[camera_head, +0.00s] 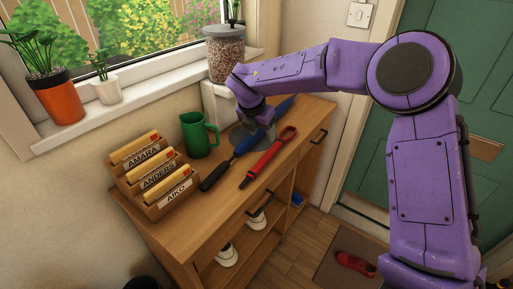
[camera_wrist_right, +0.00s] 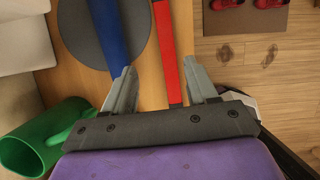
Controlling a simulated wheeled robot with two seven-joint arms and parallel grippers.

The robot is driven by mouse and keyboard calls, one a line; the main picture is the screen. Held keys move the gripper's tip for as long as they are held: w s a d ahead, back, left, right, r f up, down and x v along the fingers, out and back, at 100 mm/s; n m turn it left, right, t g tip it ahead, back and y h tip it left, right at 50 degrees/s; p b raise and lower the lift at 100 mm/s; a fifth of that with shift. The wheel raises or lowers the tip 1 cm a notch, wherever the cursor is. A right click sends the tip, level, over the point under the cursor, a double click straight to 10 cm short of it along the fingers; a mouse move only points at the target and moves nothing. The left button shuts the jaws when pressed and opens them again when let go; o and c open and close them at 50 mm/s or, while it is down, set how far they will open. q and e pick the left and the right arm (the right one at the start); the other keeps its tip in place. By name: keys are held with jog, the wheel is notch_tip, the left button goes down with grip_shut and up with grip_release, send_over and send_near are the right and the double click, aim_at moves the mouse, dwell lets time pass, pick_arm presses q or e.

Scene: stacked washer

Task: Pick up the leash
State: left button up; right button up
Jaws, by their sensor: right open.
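The leash (camera_head: 268,158) is a long red strap with a loop at its far right end. It lies on the wooden cabinet top, beside a long blue item with a black handle. My right gripper (camera_head: 260,117) is over the cabinet top, near the far part of the blue item. In the right wrist view, the right gripper (camera_wrist_right: 160,68) is open. The red strap (camera_wrist_right: 167,50) runs between its fingers, nearer the right one. The blue item (camera_wrist_right: 107,35) runs by the left finger. Whether either finger touches them, I cannot tell. My left gripper is not in view.
A grey disc (camera_wrist_right: 135,55) lies under the blue item. A green pitcher (camera_head: 197,138) and a wooden letter rack (camera_head: 148,170) stand to the left. A seed-filled jar (camera_head: 225,58) stands behind. The cabinet top's front right edge (camera_head: 285,160) is near the leash.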

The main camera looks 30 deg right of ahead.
aim_at(269, 153)
jog(key=f, duration=0.1)
jog(key=d+f, duration=0.1)
jog(key=s+f, duration=0.1)
jog(key=shift+d, duration=0.25)
jog(key=shift+s+f+p, duration=0.1)
jog(key=shift+f+p, duration=0.15)
jog(key=shift+p, duration=0.05)
jog(key=x, duration=0.3)
jog(key=a+p+x, duration=0.1)
jog(key=x, duration=0.1)
jog(key=shift+w+d+f, duration=0.1)
jog(key=shift+w+f, duration=0.1)
jog(key=shift+w, duration=0.2)
jog(key=shift+d+f, duration=0.2)
jog(key=shift+s+r, duration=0.1)
jog(key=shift+s, duration=0.15)
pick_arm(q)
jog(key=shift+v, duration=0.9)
pick_arm(e)
grip_shut()
